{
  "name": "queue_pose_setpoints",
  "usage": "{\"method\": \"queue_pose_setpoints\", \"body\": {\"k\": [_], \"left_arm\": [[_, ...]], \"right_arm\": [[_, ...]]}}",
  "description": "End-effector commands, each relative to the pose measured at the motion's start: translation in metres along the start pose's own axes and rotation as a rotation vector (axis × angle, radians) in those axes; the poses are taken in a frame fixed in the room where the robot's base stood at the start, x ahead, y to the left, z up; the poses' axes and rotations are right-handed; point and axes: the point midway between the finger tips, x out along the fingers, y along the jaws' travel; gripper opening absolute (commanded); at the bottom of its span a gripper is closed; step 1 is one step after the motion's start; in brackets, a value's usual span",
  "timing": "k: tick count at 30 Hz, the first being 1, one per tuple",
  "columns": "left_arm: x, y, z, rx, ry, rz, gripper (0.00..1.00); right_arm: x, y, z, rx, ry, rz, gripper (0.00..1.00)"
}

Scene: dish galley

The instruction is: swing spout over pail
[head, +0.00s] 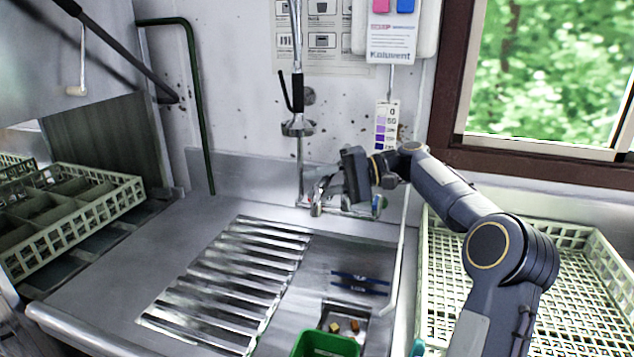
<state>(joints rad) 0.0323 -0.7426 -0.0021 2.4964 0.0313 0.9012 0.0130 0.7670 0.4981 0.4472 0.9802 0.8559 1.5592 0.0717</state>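The green pail (325,344) stands at the bottom of the picture, cut off by the lower edge. The gripper and wrist cover much of the tap, so the spout cannot be made out clearly. I cannot tell whether the fingers touch it or how far apart they are. My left gripper is not in view.
A spray head (298,127) hangs above the tap. A ribbed metal drainboard (225,285) lies left of the basin. Pale dish racks stand at the left (95,212) and right (437,290). Small brown pieces (345,326) lie in the sink recess behind the pail.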

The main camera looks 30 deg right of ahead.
Motion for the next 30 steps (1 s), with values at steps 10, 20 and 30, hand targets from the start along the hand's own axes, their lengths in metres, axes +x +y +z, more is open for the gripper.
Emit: {"method": "queue_pose_setpoints", "body": {"k": [10,20,30], "left_arm": [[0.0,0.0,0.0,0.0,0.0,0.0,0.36],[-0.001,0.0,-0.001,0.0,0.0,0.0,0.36],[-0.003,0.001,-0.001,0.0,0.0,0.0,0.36]], "right_arm": [[0.0,-0.001,0.0,0.0,0.001,-0.002,0.41],[-0.045,-0.001,-0.001,0.0,0.006,-0.002,0.41],[-0.078,0.0,0.0,0.0,0.002,-0.001,0.41]]}}
